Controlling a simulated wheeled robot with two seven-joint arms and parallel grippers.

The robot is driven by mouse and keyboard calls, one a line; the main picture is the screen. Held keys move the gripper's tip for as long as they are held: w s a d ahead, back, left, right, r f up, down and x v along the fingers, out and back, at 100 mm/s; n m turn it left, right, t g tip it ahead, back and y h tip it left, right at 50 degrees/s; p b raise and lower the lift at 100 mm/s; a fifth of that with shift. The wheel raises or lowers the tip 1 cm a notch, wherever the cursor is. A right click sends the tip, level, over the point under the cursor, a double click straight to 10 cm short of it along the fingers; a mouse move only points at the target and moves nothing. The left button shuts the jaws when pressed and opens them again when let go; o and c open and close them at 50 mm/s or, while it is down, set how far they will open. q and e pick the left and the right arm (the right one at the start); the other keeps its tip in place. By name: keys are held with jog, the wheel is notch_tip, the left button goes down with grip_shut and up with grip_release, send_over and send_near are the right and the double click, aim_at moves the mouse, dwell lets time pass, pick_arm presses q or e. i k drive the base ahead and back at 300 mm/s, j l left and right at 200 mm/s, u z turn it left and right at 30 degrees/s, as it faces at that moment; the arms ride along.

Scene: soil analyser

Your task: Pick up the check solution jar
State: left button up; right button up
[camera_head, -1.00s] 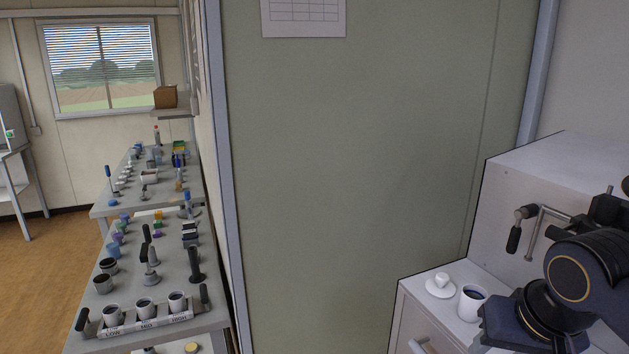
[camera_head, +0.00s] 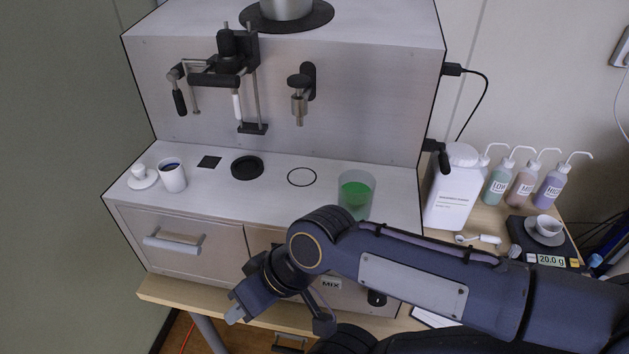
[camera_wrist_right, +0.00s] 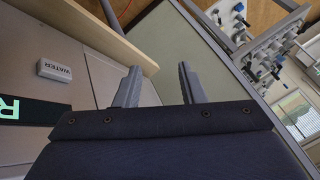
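No jar with a readable check solution label shows. A white cup with dark blue liquid (camera_head: 173,177) stands at the left of the analyser's ledge, beside a small white knobbed piece (camera_head: 143,178). A clear glass with green liquid (camera_head: 356,194) stands at the ledge's right end. My right gripper (camera_head: 235,309) is low in front of the analyser's left front, below the ledge and apart from these vessels. In the right wrist view its two fingers (camera_wrist_right: 159,72) are spread with nothing between them. My left gripper is not in view.
The analyser (camera_head: 300,110) has a drawer handle (camera_head: 174,243) on its front. A white bottle (camera_head: 454,190), several wash bottles (camera_head: 524,183) and a scale (camera_head: 545,257) reading 20.0 g stand at the right. The wooden bench edge (camera_head: 170,290) runs below the analyser.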

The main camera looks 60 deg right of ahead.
aim_at(356, 187)
jog(key=z, duration=2.25)
jog(key=j+u, duration=0.1)
jog(key=u, duration=0.25)
jog(key=k+j+u, duration=0.1)
jog(key=u, duration=0.25)
jog(key=j+u, duration=0.15)
jog(key=u, duration=0.15)
jog(key=z, duration=1.2)
